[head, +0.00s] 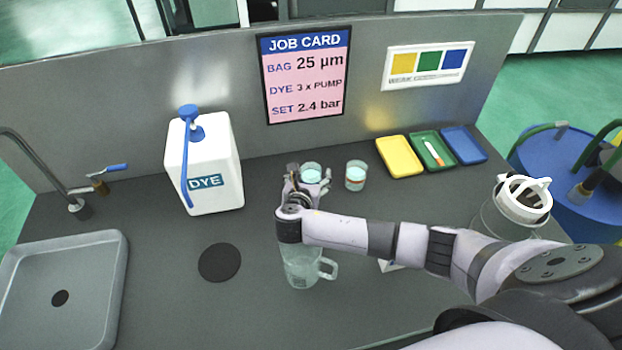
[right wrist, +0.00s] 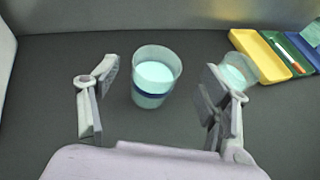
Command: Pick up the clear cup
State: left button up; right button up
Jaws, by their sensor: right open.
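A clear cup (head: 311,172) with a pale blue-green tint stands on the dark counter, partly hidden by my right gripper in the head view. In the right wrist view this cup (right wrist: 153,88) has a dark blue band and lies between the spread fingers, apart from both. My right gripper (head: 308,181) is open and empty. My left gripper is not in view.
A clear handled jug (head: 302,272) stands under my right forearm. A white DYE container (head: 205,160) with a blue pump is left. Yellow (head: 399,157), green and blue trays lie right of the cups. A grey panel (head: 220,75) stands behind.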

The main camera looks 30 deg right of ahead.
aim_at(312, 166)
jog(key=x, duration=0.4)
jog(key=shift+a+f, duration=0.1)
jog(key=shift+f, duration=0.1)
jog(key=shift+c, duration=0.5)
jog(key=c, duration=1.2)
